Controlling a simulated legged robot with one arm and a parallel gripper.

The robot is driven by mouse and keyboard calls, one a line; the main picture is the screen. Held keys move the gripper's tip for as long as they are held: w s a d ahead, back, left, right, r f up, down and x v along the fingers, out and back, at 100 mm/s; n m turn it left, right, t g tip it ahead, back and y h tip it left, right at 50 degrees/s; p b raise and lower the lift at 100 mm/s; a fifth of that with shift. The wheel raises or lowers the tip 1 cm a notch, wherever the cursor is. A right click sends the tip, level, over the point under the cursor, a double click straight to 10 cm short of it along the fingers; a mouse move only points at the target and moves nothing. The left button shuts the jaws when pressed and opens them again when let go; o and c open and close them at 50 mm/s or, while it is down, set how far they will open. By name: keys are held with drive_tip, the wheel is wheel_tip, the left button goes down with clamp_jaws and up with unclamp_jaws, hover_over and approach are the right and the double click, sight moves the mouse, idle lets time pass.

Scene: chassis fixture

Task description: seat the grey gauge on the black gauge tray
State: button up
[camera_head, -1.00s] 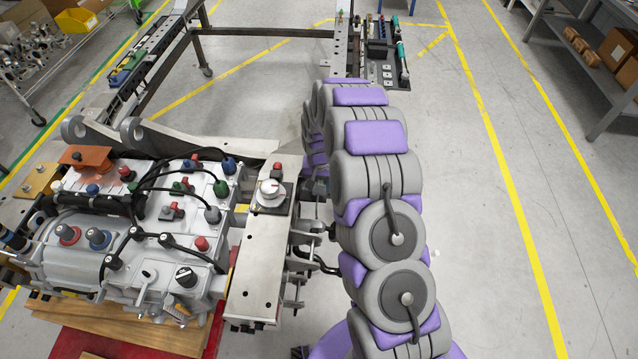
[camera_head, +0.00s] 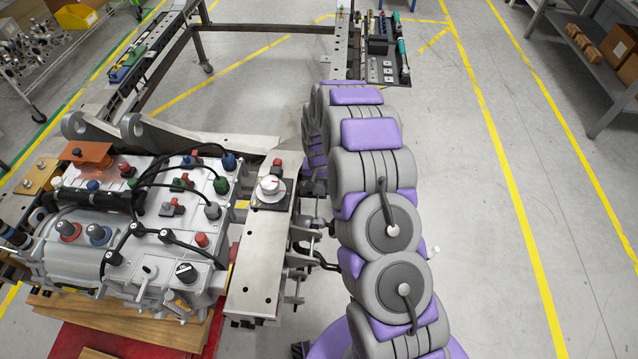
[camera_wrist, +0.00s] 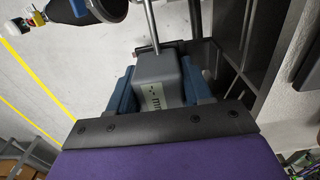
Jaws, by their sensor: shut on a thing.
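In the wrist view, a grey box-shaped gauge (camera_wrist: 158,74) with a pale marked label sits between the blue fingers of my gripper (camera_wrist: 162,82), which is shut on it. A thin metal rod rises from its far end. A black tray-like part (camera_wrist: 207,52) with raised edges shows just beyond and to the right of the gauge. Whether the gauge touches it I cannot tell. In the head view my arm hides the gripper and the gauge.
A black tool board (camera_head: 388,68) is at the far top. Clear floor lies right of my arm.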

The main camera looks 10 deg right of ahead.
idle(0.3)
drive_tip(key=o, duration=1.3)
drive_tip(key=shift+d, duration=0.1)
drive_tip(key=shift+o, duration=0.2)
drive_tip(key=shift+a+r, duration=0.2)
drive_tip(key=shift+r, duration=0.1)
drive_tip(key=shift+a+r+p, duration=0.1)
drive_tip(key=shift+r+p, duration=0.3)
drive_tip(key=shift+r, duration=0.35)
drive_tip(key=shift+d+r+p, duration=0.15)
drive_tip(key=shift+r+p, duration=0.1)
drive_tip(key=shift+r, duration=0.5)
drive_tip(key=shift+d+r+p, duration=0.1)
drive_tip(key=shift+r+p, duration=0.15)
drive_tip(key=shift+r, duration=0.5)
drive_tip(key=shift+a+r, duration=0.1)
drive_tip(key=shift+r, duration=0.85)
